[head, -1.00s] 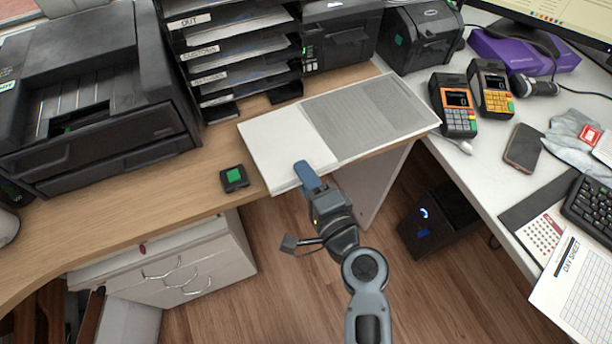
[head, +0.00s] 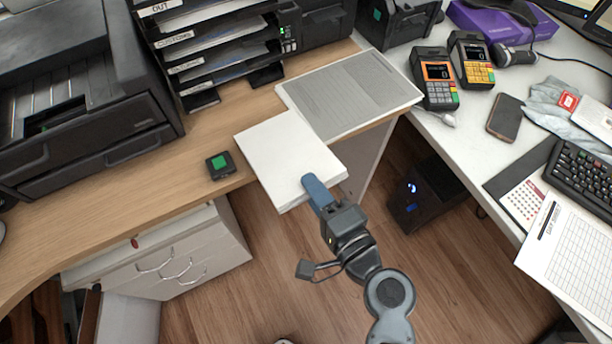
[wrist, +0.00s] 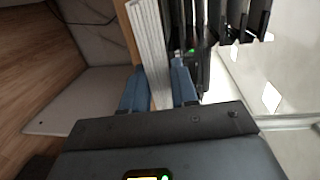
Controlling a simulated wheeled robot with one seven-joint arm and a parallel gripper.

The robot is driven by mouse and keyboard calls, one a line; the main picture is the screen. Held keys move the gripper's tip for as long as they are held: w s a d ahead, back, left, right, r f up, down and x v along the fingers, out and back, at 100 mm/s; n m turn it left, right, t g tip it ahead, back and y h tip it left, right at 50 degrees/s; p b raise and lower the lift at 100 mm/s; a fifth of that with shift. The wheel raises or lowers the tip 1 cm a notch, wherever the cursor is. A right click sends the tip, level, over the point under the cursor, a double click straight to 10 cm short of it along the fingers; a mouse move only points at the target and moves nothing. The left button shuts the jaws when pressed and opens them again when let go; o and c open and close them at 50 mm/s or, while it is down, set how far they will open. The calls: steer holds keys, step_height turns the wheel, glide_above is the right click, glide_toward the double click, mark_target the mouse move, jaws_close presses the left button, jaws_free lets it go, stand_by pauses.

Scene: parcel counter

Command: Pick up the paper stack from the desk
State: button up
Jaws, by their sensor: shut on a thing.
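The white paper stack (head: 287,152) juts out past the front edge of the wooden desk (head: 120,210), its far part still over the desk. My gripper (head: 315,188) is at the stack's near edge, with one blue finger showing on top. In the wrist view the stack (wrist: 149,50) stands between the two blue fingers of my gripper (wrist: 158,88), which are shut on it. The lower finger is hidden in the head view.
A grey printed sheet (head: 350,92) lies behind the stack. A small black box with a green top (head: 220,164) sits to its left. The black tray rack (head: 215,45) and printer (head: 80,90) stand behind. Card terminals (head: 436,79) are on the white counter at right.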

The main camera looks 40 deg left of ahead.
steer(key=v, duration=1.5)
steer(key=shift+f+b, duration=0.2)
steer(key=shift+b, duration=0.1)
